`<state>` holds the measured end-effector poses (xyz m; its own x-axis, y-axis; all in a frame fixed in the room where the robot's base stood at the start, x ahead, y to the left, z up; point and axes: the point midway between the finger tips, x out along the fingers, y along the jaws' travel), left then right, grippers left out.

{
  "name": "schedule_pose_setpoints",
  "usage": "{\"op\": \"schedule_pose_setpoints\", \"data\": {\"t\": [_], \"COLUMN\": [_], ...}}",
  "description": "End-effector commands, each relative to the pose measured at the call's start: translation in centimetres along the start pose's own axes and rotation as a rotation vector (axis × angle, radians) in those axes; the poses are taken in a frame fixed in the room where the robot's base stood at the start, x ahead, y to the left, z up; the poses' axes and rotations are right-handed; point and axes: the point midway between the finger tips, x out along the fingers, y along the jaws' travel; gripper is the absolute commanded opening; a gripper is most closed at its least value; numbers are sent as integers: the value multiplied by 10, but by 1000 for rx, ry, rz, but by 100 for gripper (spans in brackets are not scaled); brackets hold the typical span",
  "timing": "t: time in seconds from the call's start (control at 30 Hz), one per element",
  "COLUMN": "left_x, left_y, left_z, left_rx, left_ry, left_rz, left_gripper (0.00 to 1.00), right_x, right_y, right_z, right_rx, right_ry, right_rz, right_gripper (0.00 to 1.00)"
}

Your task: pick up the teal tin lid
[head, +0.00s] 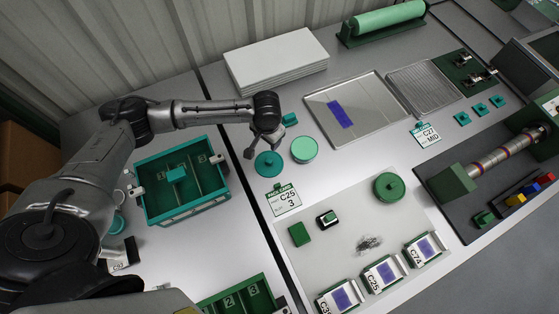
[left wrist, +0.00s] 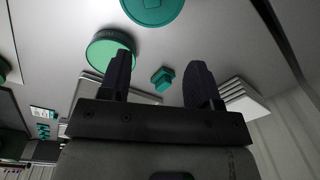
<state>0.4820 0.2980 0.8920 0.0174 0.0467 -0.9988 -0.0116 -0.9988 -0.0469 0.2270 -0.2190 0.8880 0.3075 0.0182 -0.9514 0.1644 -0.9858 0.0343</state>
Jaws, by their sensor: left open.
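The teal tin lid (head: 268,164) is a flat round disc with a small raised square knob, lying on the pale table. It shows at the top edge of the left wrist view (left wrist: 165,14), partly cut off. My left gripper (head: 266,147) is open and empty, pointing down above the table beside the lid's far edge. In the left wrist view, its two dark fingers (left wrist: 158,68) stand apart, with a small teal block (left wrist: 163,79) visible between them in the background. The lid lies beyond the fingertips there. My right gripper is not in view.
A round green tin (head: 304,150) stands close to the lid's right. The small teal block (head: 290,119) lies behind. A teal divided crate (head: 190,212) is at the left; a metal tray (head: 375,135) lies right.

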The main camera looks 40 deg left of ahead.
Motion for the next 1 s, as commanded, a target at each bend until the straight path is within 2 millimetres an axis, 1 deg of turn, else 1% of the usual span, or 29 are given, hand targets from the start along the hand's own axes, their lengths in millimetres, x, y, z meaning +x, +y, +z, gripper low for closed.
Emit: {"op": "schedule_pose_setpoints", "data": {"t": [0.1, 0.2, 0.27, 0.37, 0.7, 0.83, 1.0], "left_x": [-1, -1, 0, 6, 61, 76, 84], "left_y": [8, 9, 9, 10, 12, 13, 13], "left_z": [4, 4, 3, 4, 4, 4, 4], "left_rx": [-158, -253, -291, -327, -336, -334, -334], "left_ry": [-28, -25, -25, -26, -26, -24, -23], "left_rz": [44, 47, 47, 46, 44, 45, 44], "left_gripper": [57, 57, 57, 57, 57, 57, 57], "right_x": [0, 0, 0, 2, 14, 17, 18], "right_y": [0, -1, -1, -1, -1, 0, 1], "right_z": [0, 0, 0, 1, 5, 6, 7], "right_rx": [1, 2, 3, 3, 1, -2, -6], "right_ry": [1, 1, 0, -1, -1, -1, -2], "right_rz": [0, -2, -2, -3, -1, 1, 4], "right_gripper": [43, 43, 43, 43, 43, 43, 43]}}
